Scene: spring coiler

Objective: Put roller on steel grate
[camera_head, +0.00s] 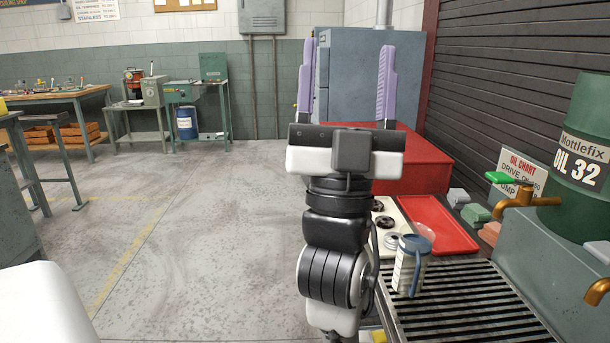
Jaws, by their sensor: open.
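The steel grate (470,310) has dark parallel slats and lies at the lower right. My gripper (346,72) is raised in the centre, with its two purple fingers pointing up and wide apart. It is open and empty, beyond the grate and to its left in the picture. Two black round pieces (385,222) and a grey ring-shaped piece (391,240) lie on a white panel (404,222) behind the grate. I cannot tell whether any of these is the roller. My arm hides part of that panel.
A white mug-like container with blue lid and handle (407,266) stands at the grate's left side. A red tray (438,222) lies behind the grate. A green oil drum (580,150) and brass tap (520,200) stand at right. The floor at left is clear.

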